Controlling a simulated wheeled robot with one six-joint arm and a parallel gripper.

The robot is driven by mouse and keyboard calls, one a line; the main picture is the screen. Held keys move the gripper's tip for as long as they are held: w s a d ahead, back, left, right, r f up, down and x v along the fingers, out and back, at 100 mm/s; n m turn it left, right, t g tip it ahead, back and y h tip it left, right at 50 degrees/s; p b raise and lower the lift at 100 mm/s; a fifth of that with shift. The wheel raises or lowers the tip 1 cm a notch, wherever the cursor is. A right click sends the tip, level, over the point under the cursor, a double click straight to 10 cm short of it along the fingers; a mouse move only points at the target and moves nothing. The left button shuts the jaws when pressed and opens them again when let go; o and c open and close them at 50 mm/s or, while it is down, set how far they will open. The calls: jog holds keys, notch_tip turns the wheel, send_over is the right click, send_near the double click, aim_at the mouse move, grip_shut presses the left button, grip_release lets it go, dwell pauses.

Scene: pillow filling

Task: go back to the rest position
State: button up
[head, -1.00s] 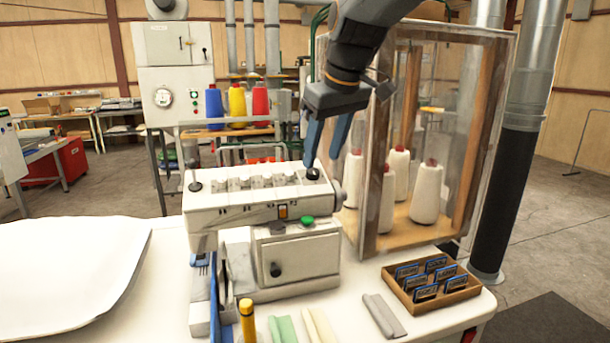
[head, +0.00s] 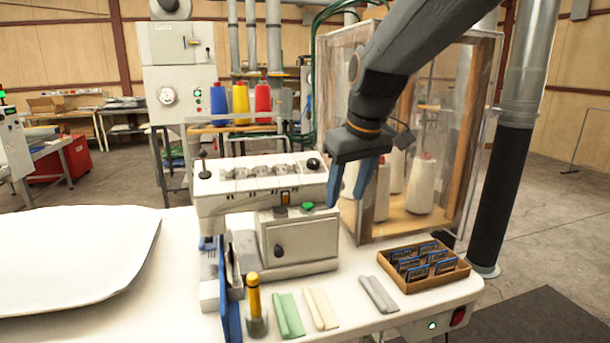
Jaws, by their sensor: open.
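My gripper (head: 348,200) is in the head view, right of the middle, with its two blue fingers pointing down and apart. Nothing shows between them. It hangs in front of the clear cabinet (head: 405,228), beside the right end of the white sewing machine (head: 262,190). The black knob (head: 313,164) on the machine's top right is in plain view, apart from the fingers. My dark arm reaches in from the top right and hides part of the cabinet and its cones.
A white pillow (head: 75,255) lies on the table's left. A yellow-handled tool (head: 255,300), folded cloths (head: 289,314) and a wooden box (head: 424,270) of blue-edged cards stand along the front. White thread cones (head: 423,185) stand in the cabinet. A dark pipe (head: 497,195) rises at the right.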

jog(key=s+d+f+m, duration=0.2)
jog(key=s+d+f, duration=0.1)
jog(key=s+f, duration=0.2)
jog(key=s+d+f+m+g+h, duration=0.1)
jog(key=s+d+f, duration=0.3)
jog(key=f, duration=0.5)
jog(key=s+d+f+m+g+b, duration=0.1)
jog(key=s+d+f+m, duration=0.1)
jog(key=s+f, duration=0.5)
jog(key=shift+s+d+f+m, duration=0.25)
jog(key=shift+s+d, duration=0.2)
jog(key=shift+d, duration=0.45)
